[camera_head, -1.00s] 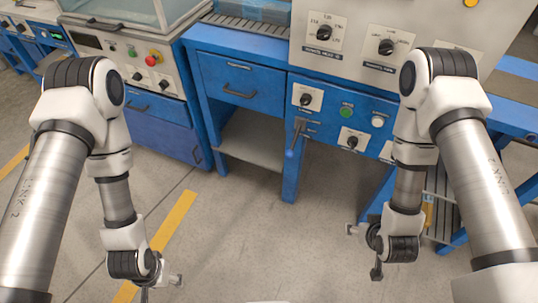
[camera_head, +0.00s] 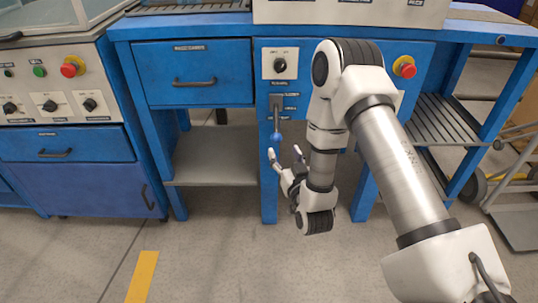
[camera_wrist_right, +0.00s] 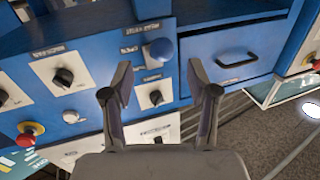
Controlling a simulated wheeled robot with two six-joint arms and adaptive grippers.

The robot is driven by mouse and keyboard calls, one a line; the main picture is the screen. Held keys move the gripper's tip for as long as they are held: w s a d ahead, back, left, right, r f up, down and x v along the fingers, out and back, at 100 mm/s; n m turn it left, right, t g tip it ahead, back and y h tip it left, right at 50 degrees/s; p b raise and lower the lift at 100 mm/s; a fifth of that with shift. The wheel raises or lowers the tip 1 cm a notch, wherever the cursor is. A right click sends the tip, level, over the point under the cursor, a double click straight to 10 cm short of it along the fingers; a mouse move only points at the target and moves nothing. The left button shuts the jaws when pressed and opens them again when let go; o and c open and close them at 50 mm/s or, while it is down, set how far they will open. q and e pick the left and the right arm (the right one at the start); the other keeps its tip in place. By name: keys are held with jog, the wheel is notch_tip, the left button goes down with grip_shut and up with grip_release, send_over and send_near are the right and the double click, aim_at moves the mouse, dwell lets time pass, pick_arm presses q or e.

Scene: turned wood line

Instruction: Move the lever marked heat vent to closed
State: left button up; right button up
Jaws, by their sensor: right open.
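The lever (camera_head: 276,116) is a grey arm on the blue front panel, hanging down with a blue ball knob (camera_head: 276,137) at its lower end. Small labels beside it are too small to read, so I cannot tell which one it marks. My right gripper (camera_head: 284,152) is open and empty, just below the knob in the head view. In the right wrist view the knob (camera_wrist_right: 161,50) shows beyond the open fingertips (camera_wrist_right: 158,73), roughly between them and apart from them. My left gripper is outside both current views.
A rotary switch (camera_head: 280,65) sits above the lever, and a red emergency button (camera_head: 404,67) is to the right. A drawer with a handle (camera_head: 194,83) is left of the lever, above an open shelf (camera_head: 215,157). The floor in front is clear.

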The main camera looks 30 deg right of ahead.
aim_at(278, 141)
jog(key=b+x, duration=0.1)
jog(key=x, duration=0.6)
jog(key=shift+w+r, duration=0.15)
jog(key=shift+w, duration=0.05)
grip_shut()
